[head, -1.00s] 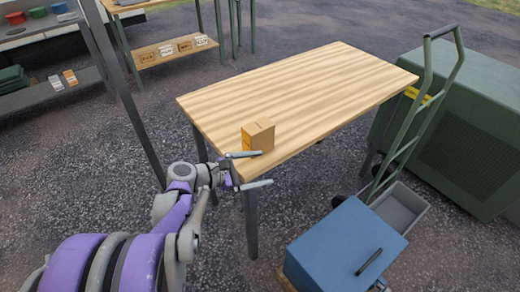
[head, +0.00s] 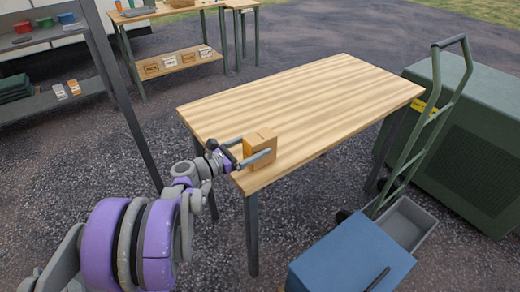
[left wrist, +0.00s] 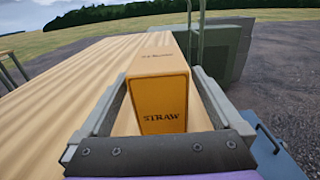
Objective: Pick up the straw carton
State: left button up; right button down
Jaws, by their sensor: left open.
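The straw carton (head: 262,147) is a small orange-brown box standing upright near the front left corner of the wooden table (head: 330,98). In the left wrist view the carton (left wrist: 159,100) shows the word STRAW on its near face. My left gripper (head: 248,150) is open at the carton, with one finger on each side of it. In the left wrist view the left gripper (left wrist: 160,90) has its fingers spread around the carton; I cannot tell whether they touch it. My right gripper is not in view.
The rest of the table top is clear. A green hand truck (head: 425,130) stands right of the table before a large green box (head: 480,140). A blue box (head: 350,255) is at the lower right. Shelves (head: 50,100) and a rear stall table (head: 165,65) stand at the back left.

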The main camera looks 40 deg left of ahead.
pick_arm(q)
jog(key=shift+x, duration=1.25)
jog(key=shift+a, duration=0.1)
grip_shut()
